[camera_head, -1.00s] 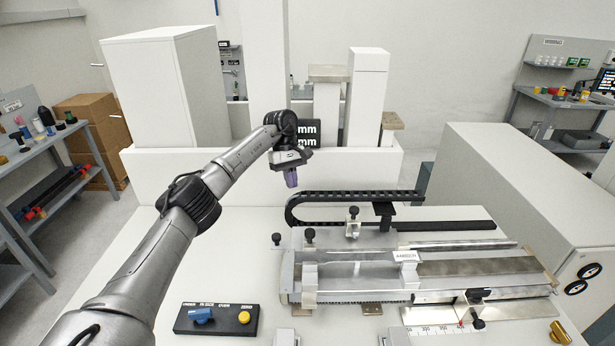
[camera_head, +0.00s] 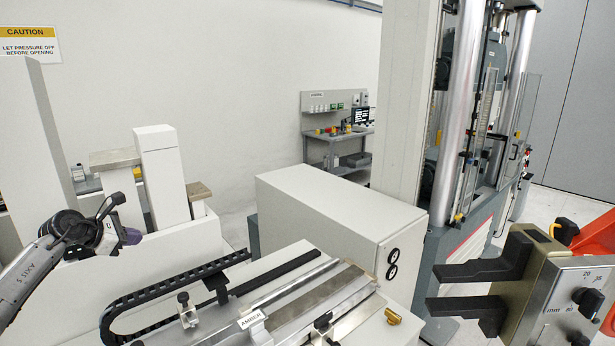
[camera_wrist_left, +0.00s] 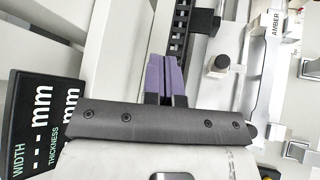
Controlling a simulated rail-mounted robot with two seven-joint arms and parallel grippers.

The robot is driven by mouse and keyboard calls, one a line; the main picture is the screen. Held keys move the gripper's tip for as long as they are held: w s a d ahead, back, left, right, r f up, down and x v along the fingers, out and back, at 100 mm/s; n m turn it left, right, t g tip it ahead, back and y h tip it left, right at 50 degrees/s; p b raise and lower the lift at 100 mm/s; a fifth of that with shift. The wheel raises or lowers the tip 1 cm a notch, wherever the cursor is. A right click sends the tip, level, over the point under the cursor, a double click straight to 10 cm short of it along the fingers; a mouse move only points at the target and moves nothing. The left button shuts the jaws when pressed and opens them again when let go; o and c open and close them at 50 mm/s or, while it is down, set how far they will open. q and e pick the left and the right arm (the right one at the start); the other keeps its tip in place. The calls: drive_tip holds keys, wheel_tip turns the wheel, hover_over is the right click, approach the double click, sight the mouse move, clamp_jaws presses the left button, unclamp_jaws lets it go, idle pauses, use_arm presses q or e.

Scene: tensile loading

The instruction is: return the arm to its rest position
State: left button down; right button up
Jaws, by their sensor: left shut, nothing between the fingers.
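My left arm enters the head view at the left edge. Its gripper (camera_head: 131,236) is near the white block-like housing and left of the black cable chain (camera_head: 165,292). In the left wrist view the purple fingers (camera_wrist_left: 166,75) are together, with nothing between them. My right gripper is in neither view.
The metal slide bench (camera_head: 325,300), with its AMBER label, lies at the bottom centre. A white cabinet (camera_head: 330,215) stands behind it. The tall testing frame (camera_head: 460,120) is at right. A black-jawed device with a dial (camera_head: 565,300) is at the front right.

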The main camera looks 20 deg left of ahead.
use_arm(q)
drive_tip(key=w+d+r+n+t+y, duration=0.1)
drive_tip(key=d+r+n+t+y, duration=0.15)
drive_tip(key=r+n+t, duration=0.6)
drive_tip(key=w+d+r+n+t+y, duration=0.1)
drive_tip(key=w+d+r+n+t, duration=0.2)
drive_tip(key=r, duration=1)
drive_tip(key=s+d+r+n+y, duration=0.35)
drive_tip(key=n+y, duration=0.25)
drive_tip(key=n, duration=0.4)
drive_tip(key=s+d+r+n+y, duration=0.35)
drive_tip(key=n+y, duration=0.35)
drive_tip(key=n, duration=0.4)
drive_tip(key=s+d+f+n+g+h, duration=0.2)
drive_tip(key=s+d+f+g+h, duration=0.15)
drive_tip(key=d+f, duration=0.65)
drive_tip(key=s+d+f+n+g+h, duration=0.3)
drive_tip(key=d+f, duration=0.4)
drive_tip(key=f, duration=0.6)
drive_tip(key=s+d+f+n+g+h, duration=0.25)
drive_tip(key=s+d+f+h, duration=0.2)
drive_tip(key=d+f, duration=0.55)
drive_tip(key=s+d+f+n+g+h, duration=0.3)
drive_tip(key=s+f+g, duration=0.7)
drive_tip(key=s+f, duration=2.05)
wheel_tip(320, 180, up, 20)
drive_tip(key=w+m+p, duration=0.1)
drive_tip(key=p, duration=1.9)
drive_tip(key=shift+w+d+r, duration=0.15)
drive_tip(key=shift+d+r, duration=0.1)
